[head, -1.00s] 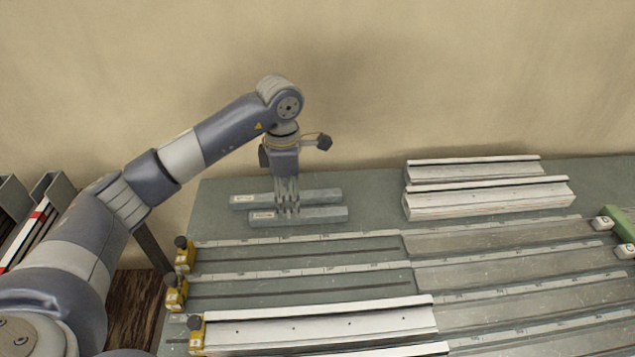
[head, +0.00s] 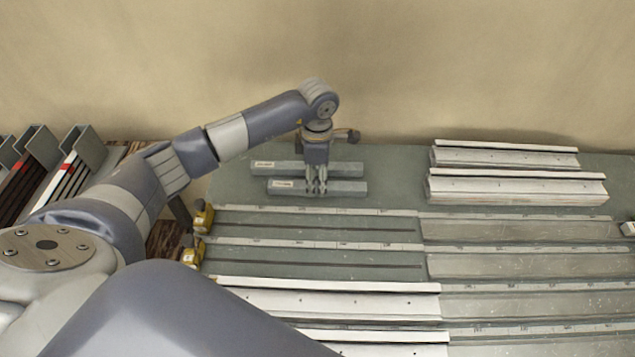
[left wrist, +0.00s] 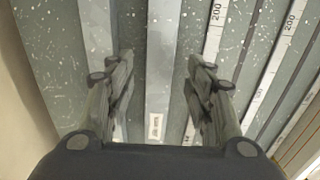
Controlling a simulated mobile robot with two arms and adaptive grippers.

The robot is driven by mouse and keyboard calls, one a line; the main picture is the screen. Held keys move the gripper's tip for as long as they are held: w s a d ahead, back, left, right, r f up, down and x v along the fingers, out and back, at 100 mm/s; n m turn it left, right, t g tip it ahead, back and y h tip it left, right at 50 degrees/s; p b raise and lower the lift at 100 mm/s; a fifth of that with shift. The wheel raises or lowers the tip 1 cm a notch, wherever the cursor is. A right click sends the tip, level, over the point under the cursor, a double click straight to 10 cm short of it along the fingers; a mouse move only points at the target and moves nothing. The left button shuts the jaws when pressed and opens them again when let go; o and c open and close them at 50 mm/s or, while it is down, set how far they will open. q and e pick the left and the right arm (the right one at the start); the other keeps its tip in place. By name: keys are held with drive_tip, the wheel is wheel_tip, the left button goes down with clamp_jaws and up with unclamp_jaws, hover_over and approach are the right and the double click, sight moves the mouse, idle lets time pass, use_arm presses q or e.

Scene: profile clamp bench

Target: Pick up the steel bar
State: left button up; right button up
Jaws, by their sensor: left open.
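Two grey steel bars lie side by side on the bench near the wall, a back one (head: 345,169) and a front one (head: 350,188), each with a small white label at its left end. My left gripper (head: 317,191) points down over the middle of the front bar. In the left wrist view the front bar (left wrist: 162,55) runs between the open fingers (left wrist: 160,80), with a gap on both sides. The back bar (left wrist: 97,35) shows beyond the left finger. I cannot tell how high the fingertips are. My right gripper is not in view.
Pale profiles (head: 515,187) lie at the back right. Ruled slots (head: 320,228) with yellow clamps (head: 201,217) lie in front of the bars, and white profiles (head: 330,300) fill nearer slots. A rack (head: 75,160) stands at the left. The wall rises close behind the bars.

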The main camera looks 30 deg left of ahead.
use_arm(q)
drive_tip(key=shift+f, duration=0.9)
drive_tip(key=shift+c, duration=0.5)
clamp_jaws()
drive_tip(key=shift+w+r, duration=0.1)
drive_tip(key=shift+r, duration=0.05)
